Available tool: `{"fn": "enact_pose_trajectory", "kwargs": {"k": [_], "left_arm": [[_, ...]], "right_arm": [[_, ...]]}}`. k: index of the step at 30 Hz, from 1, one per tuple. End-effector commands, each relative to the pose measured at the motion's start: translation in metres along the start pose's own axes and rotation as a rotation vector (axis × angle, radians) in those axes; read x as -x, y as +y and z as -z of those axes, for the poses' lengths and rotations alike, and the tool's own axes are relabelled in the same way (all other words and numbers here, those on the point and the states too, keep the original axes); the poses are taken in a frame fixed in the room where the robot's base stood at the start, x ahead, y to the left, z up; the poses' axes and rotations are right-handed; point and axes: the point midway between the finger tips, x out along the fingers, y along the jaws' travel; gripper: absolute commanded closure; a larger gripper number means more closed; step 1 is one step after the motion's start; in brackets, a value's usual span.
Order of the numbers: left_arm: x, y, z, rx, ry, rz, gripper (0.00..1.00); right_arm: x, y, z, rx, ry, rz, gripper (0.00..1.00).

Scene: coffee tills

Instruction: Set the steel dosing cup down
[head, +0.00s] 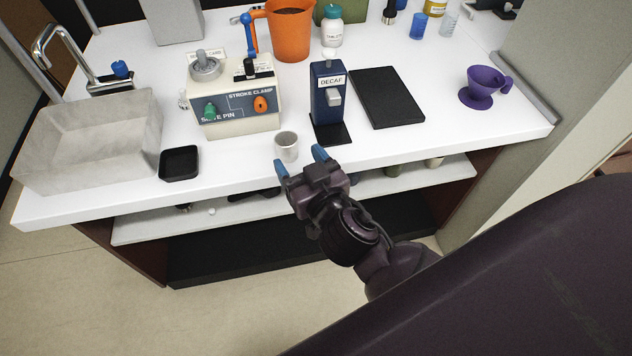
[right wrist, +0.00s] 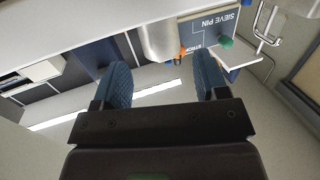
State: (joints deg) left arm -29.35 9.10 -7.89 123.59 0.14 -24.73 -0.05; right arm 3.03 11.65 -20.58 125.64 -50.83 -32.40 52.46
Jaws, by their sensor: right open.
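The steel dosing cup (head: 287,146) stands upright on the white counter (head: 235,160) near its front edge, between the cream machine and the decaf grinder. It also shows in the right wrist view (right wrist: 158,35), at the top between and beyond the fingers. My right gripper (head: 300,161) is open, with its blue-tipped fingers at the counter's front edge, just in front of the cup. The fingers appear apart from the cup, and nothing is between them in the right wrist view (right wrist: 162,78). My left gripper is not in view.
The cream machine (head: 237,107) stands behind left and the blue decaf grinder (head: 328,95) behind right. A black square tray (head: 180,163) and the sink (head: 88,140) lie left. A black mat (head: 386,97) and purple dripper (head: 483,85) are right. Front-right counter is clear.

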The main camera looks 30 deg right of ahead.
Motion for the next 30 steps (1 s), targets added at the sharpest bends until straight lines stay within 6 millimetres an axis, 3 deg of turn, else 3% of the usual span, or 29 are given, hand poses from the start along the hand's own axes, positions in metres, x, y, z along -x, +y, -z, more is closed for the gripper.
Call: {"fn": "enact_pose_trajectory", "kwargs": {"k": [6,12,24,27,30], "left_arm": [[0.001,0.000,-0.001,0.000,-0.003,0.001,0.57],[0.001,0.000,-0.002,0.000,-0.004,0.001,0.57],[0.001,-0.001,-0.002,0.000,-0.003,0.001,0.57],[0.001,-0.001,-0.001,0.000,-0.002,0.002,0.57],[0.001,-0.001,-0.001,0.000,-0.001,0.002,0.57]], "right_arm": [[0.032,0.000,0.000,-0.002,-0.002,-0.001,0.33],[0.052,0.000,-0.001,-0.001,-0.001,-0.001,0.33],[0.062,0.001,-0.001,0.002,-0.002,0.000,0.33],[0.065,0.005,-0.012,0.011,-0.037,-0.001,0.33],[0.075,0.018,-0.039,0.034,-0.122,-0.002,0.33]]}}
